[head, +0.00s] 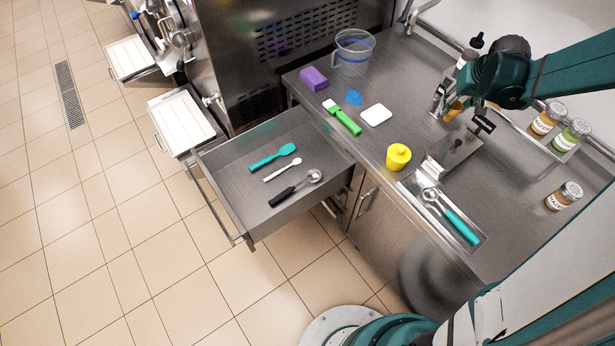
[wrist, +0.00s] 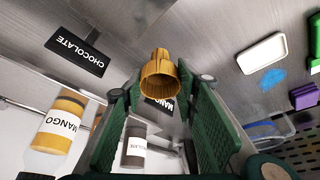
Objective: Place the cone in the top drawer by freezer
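The cone (wrist: 160,77) is a golden-brown wafer cup, its wide end toward the wrist camera, between my finger pads. In the head view the cone (head: 454,110) shows above the counter's topping area, partly hidden by my gripper. My gripper (head: 463,112) is open, its fingers on either side of the cone. In the wrist view my gripper (wrist: 160,85) shows small gaps beside the cone. The top drawer (head: 222,206) is pulled out and holds a teal spatula (head: 273,157), a white spoon (head: 282,170) and a black-handled scoop (head: 296,188).
On the steel counter are a yellow bottle (head: 398,157), a green brush (head: 342,118), a white dish (head: 376,115), a purple block (head: 313,79) and a clear jug (head: 353,53). A tray (head: 478,242) holds a teal-handled scoop. Labelled jars (head: 564,196) stand at right.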

